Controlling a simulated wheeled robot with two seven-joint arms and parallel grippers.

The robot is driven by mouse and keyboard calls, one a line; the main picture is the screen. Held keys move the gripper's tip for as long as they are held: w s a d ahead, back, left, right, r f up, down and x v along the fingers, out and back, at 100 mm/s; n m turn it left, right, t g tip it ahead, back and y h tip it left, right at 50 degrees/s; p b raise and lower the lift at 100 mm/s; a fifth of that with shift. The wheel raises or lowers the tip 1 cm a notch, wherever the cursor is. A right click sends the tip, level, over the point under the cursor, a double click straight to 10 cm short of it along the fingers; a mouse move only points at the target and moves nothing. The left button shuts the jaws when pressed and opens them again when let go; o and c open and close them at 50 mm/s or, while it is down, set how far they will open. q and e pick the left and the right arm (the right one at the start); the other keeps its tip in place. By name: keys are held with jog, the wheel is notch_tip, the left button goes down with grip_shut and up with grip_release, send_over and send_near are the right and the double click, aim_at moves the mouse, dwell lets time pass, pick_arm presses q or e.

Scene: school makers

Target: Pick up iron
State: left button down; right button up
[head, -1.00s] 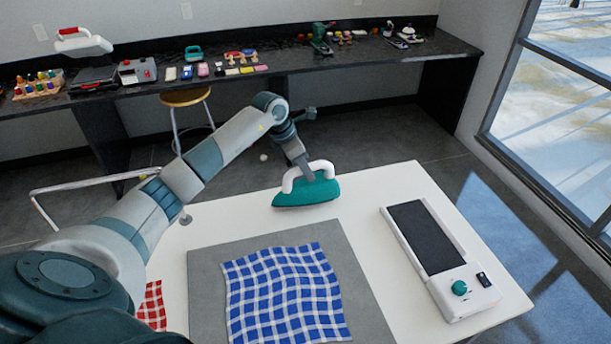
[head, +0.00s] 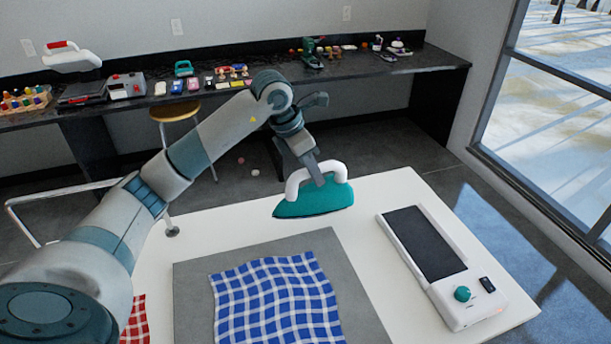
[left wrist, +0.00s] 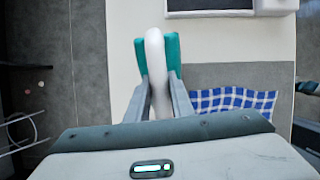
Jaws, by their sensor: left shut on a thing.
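The iron (head: 315,200) has a teal body and a white arched handle. My left gripper (head: 318,176) is shut on the handle from above. In the left wrist view the two fingers (left wrist: 160,96) lie on either side of the white handle (left wrist: 155,65), with the teal body (left wrist: 173,55) showing on both sides. The iron hangs roughly level and looks raised a little over the back part of the white table (head: 385,190). Its underside and any gap below are hard to see. My right gripper is in neither view.
A grey mat (head: 195,290) with a blue checked cloth (head: 275,300) lies on the table, nearer me. A white device with a dark panel (head: 425,243) stands at the right. A red checked cloth (head: 135,322) is partly behind my arm. A cluttered dark counter (head: 390,88) runs behind.

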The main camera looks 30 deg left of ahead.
pick_arm(q)
jog(key=shift+s+d+r, duration=0.55)
jog(key=shift+d+r, duration=0.15)
jog(key=shift+d, duration=0.2)
